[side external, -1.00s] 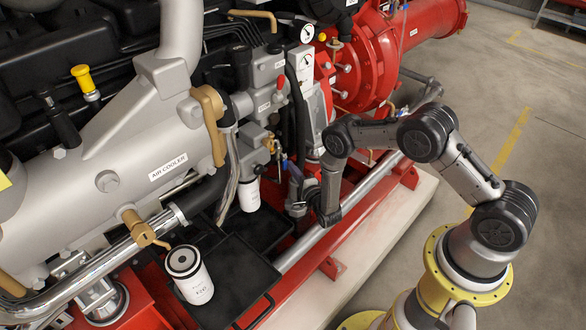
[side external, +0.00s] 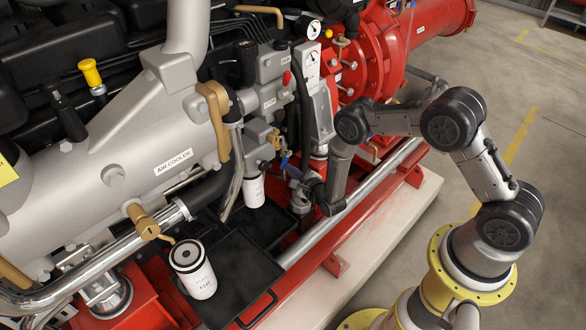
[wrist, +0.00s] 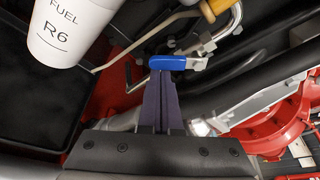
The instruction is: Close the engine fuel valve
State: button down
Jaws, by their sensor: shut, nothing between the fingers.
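The engine fuel valve has a blue lever handle (wrist: 172,62) on a small metal fitting, seen in the wrist view beyond my fingertips. The handle lies roughly crosswise in that picture. In the side view the handle is a small blue spot (side external: 285,161) beside the engine. My gripper (wrist: 158,82) is shut and empty, its fingers pointing at the handle. The fingertips are at or just short of the handle; I cannot tell if they touch. In the side view my gripper (side external: 292,172) is small, dark and partly lost against the engine.
A white fuel filter (wrist: 70,30) hangs left of my fingers in the wrist view. A bent metal pipe and a brass-coloured fitting (wrist: 216,8) sit close above the handle. Black trays (side external: 235,272) and the red frame (side external: 375,180) lie below. Floor to the right is clear.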

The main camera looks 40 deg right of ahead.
jog(key=shift+w+a+r, duration=0.1)
jog(key=shift+a+r, duration=0.7)
jog(key=shift+a, duration=0.05)
jog(key=d+v, duration=0.2)
jog(key=v, duration=0.7)
jog(key=shift+s+a+r, duration=0.4)
jog(key=shift+s+r, duration=0.05)
jog(key=shift+s, duration=0.1)
